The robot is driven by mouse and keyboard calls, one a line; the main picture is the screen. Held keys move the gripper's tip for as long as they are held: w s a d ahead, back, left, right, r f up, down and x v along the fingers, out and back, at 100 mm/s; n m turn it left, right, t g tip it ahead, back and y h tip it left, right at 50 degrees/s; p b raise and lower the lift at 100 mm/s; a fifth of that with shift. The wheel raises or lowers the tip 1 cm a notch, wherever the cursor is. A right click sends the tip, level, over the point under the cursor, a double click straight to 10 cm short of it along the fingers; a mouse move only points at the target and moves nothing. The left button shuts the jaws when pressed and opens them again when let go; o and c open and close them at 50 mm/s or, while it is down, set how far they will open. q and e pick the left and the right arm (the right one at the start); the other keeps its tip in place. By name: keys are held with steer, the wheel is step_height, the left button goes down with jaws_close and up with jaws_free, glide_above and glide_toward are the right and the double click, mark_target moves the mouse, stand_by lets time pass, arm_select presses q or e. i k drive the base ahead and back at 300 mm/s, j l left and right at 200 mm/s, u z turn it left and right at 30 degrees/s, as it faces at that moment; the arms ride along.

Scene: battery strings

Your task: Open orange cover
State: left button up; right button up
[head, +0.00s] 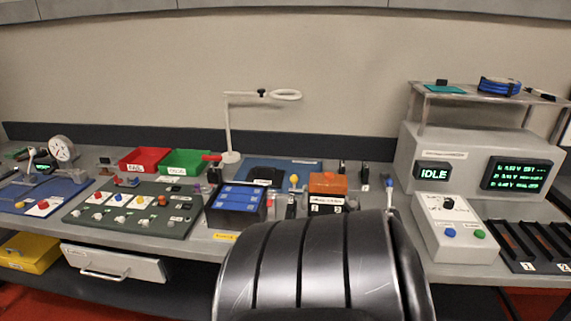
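The orange cover (328,183) sits on a small dark box with a white label (327,200), near the middle of the bench in the head view. The cover appears closed over the top of the box. A large black ribbed shape fills the lower middle of the view just in front of the box; I cannot tell for sure what it is. Neither of my grippers can be made out in this view.
A blue-topped battery block (237,202) stands left of the cover. Further left are a green switch panel (133,208) and red (145,160) and green bins (186,162). A white button box (455,228) and a grey console reading IDLE (433,174) stand right.

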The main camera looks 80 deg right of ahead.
mark_target(318, 184)
steer(key=z, duration=1.5)
